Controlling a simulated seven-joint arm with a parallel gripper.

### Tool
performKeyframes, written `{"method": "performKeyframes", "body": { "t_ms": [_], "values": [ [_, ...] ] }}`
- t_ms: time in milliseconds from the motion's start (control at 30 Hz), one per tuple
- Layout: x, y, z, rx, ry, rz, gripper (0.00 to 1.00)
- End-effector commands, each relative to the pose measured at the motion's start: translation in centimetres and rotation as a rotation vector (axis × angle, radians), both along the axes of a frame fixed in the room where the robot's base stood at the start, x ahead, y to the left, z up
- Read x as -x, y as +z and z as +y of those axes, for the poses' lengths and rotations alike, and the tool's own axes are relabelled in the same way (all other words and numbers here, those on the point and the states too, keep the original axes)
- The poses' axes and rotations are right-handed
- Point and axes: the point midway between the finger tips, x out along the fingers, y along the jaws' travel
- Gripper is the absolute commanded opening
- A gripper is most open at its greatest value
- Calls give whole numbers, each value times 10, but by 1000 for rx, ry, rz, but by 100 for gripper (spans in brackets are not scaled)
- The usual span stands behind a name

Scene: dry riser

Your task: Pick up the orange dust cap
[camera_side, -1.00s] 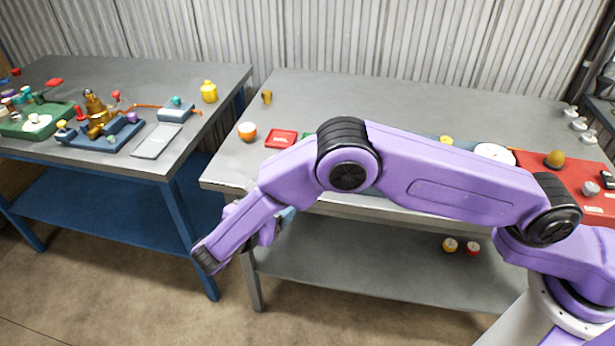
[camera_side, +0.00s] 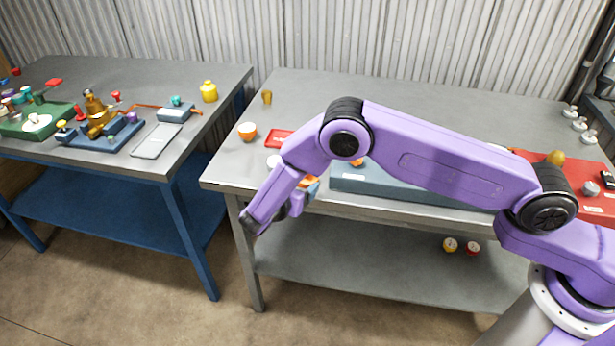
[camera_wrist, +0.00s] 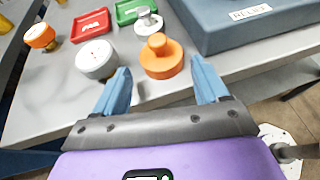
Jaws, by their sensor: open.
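The orange dust cap (camera_wrist: 163,62), a round disc with a knob on top, sits upright near the front edge of the grey table in the wrist view. My gripper (camera_wrist: 160,66) is open and empty. Its two blue fingers point toward the cap, with one tip on each side of its near part and a gap on both sides. I cannot tell how far the tips are above the table. In the side view the cap (camera_side: 309,181) is partly hidden by my arm, with my gripper (camera_side: 305,193) at the table's front edge.
A white round cap (camera_wrist: 97,60) stands close left of the orange cap. A grey-white fitting (camera_wrist: 148,20) is just behind it. A blue-grey block (camera_wrist: 225,35) labelled RELIEF is at right. Red (camera_wrist: 91,25) and green (camera_wrist: 131,11) trays and an orange-and-white piece (camera_wrist: 40,36) lie further back.

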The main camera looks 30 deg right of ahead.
Motion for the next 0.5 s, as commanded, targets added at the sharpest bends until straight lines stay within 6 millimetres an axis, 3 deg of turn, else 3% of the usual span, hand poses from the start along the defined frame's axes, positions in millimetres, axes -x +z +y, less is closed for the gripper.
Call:
{"method": "performKeyframes", "body": {
  "t_ms": [233,500],
  "values": [
    [-17,-12,-29,0,-3,0,73],
    [-20,-14,-32,-1,-1,-2,73]
  ]
}}
